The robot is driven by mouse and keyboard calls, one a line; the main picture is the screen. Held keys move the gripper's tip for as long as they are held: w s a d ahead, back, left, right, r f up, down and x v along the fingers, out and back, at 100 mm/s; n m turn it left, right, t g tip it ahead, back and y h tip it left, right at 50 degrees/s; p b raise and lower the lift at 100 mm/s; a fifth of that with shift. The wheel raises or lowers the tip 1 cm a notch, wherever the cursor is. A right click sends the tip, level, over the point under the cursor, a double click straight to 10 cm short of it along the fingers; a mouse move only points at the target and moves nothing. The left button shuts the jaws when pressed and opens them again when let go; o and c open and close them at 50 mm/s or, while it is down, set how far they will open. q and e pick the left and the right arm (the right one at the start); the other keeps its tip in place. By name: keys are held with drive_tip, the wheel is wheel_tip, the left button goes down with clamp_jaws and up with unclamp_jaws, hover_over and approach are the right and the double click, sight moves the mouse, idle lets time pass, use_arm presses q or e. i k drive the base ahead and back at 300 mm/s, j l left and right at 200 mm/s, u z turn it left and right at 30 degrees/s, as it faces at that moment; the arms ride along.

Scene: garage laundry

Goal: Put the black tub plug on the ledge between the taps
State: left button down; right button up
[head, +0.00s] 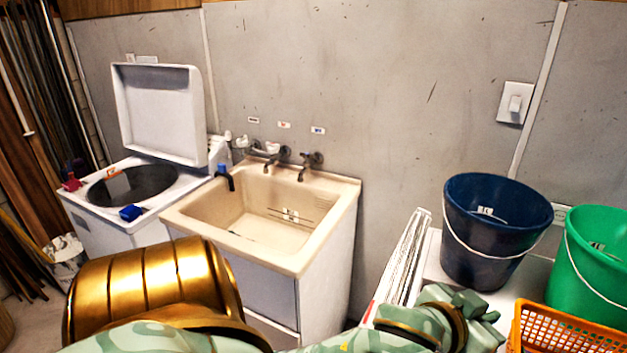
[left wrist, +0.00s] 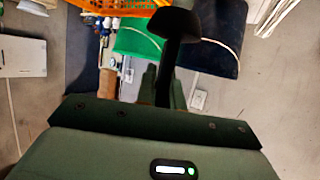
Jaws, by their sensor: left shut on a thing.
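A black tub plug (left wrist: 174,24) with a domed head and a stem shows in the left wrist view. My left gripper (left wrist: 163,88) is shut on its stem. In the head view my left gripper (head: 480,308) is low at the right, in front of the blue bucket, well away from the sink; I cannot make out the plug there. The cream sink (head: 188,221) stands left of centre. My right gripper is not in view.
A blue bucket (head: 487,240), a green bucket (head: 597,260) and an orange basket (head: 560,333) stand at the right. A white washer with its lid (head: 165,110) up stands left of the sink. Folded papers or boards (head: 405,258) stand between sink and buckets.

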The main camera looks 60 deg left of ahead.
sight(294, 176)
drive_tip(key=k+j, duration=0.2)
drive_tip(key=j, duration=0.15)
drive_tip(key=k+j+u, duration=0.1)
drive_tip(key=j, duration=0.25)
drive_tip(key=k+j, duration=0.3)
drive_tip(key=i+j, duration=0.15)
drive_tip(key=j, duration=0.25)
drive_tip(key=i+j, duration=0.15)
drive_tip(key=j, duration=0.2)
drive_tip(key=i+j+u, duration=0.1)
drive_tip(key=j, duration=0.3)
drive_tip(key=i+j, duration=0.2)
drive_tip(key=j, duration=0.15)
